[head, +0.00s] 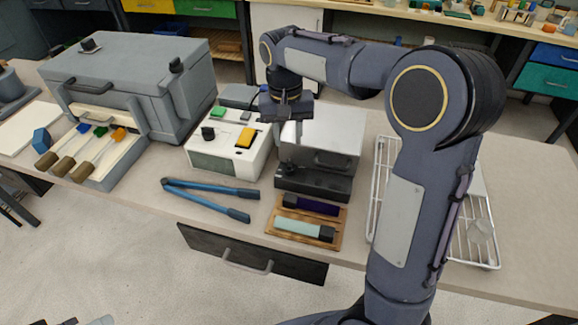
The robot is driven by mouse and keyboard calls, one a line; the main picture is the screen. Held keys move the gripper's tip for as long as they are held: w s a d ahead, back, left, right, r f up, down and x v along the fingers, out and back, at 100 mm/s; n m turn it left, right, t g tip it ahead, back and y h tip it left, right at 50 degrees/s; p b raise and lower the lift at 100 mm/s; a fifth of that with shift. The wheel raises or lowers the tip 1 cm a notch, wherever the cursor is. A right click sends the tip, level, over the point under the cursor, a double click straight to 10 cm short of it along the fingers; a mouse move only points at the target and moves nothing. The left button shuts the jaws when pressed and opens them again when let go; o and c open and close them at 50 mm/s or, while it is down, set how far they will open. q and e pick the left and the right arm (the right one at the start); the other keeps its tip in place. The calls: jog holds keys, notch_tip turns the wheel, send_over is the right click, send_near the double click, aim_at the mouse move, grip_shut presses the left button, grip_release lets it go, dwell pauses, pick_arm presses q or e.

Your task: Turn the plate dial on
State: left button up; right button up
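I cannot tell for sure which part is the plate dial. My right arm reaches over the bench from the lower right. My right gripper (289,130) points down near the gap between the white device and the grey box, its fingers apart with nothing seen between them. The fingertips are small and partly merge with the grey box. My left gripper is not in view.
A large grey case (130,75) stands at the back left, with tools with wooden handles (75,160) before it. Blue-handled tongs (210,200), a wooden tray (290,238) with two bars, and a white wire rack (470,240) lie along the front. The right bench end is clear.

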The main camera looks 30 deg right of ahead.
aim_at(289, 162)
jog(key=shift+s+d+f+m, duration=0.1)
jog(key=shift+s+d+m, duration=0.05)
jog(key=shift+m, duration=0.35)
jog(key=shift+f, duration=0.3)
notch_tip(289, 162, down, 7)
jog(key=shift+r, duration=0.1)
jog(key=shift+c, duration=0.4)
grip_shut()
